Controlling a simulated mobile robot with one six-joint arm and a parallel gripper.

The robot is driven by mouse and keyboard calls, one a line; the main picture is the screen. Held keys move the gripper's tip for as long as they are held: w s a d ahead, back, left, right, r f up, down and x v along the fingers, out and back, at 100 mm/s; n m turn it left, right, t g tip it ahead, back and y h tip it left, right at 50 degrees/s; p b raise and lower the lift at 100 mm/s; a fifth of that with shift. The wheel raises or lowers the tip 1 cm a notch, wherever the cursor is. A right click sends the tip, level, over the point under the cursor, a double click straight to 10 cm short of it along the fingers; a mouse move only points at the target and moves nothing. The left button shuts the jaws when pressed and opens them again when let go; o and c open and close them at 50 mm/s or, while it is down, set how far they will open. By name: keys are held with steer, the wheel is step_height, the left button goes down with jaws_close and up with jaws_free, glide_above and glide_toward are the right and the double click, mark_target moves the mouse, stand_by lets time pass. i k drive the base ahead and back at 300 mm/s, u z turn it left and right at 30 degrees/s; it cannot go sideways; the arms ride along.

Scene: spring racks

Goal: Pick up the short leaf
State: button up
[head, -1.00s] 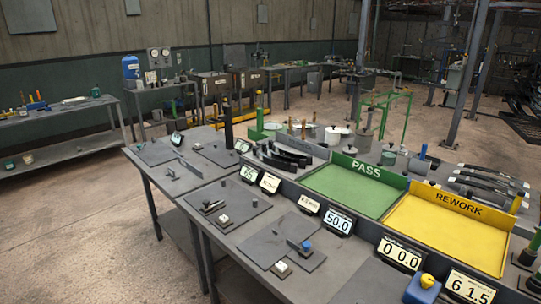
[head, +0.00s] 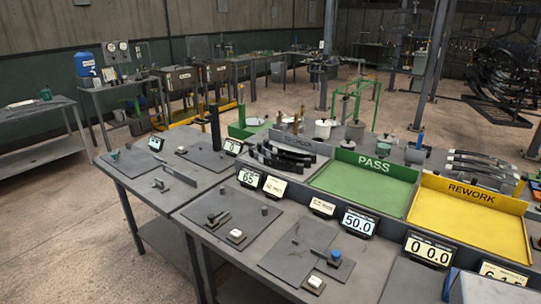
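Several dark curved leaves (head: 283,155) lie in a tray on the bench, left of the green PASS tray (head: 345,196). More dark curved leaves (head: 482,165) lie in a stack behind the yellow REWORK tray (head: 508,236). A small flat dark bar (head: 180,175) stands on a plate at the left part of the bench. Another dark strip (head: 323,254) is at a plate nearer the front. I cannot tell which of these is the short leaf. My gripper is not in view.
The grey bench (head: 178,200) carries several plates and lit displays, among them one reading 50.0 (head: 359,222). A side table (head: 40,125) stands at the left. Open concrete floor (head: 60,230) lies left of the bench.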

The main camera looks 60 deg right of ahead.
mark_target(307, 161)
steer(key=z, duration=0.4)
steer(key=i, duration=1.15)
steer(key=z, duration=0.45)
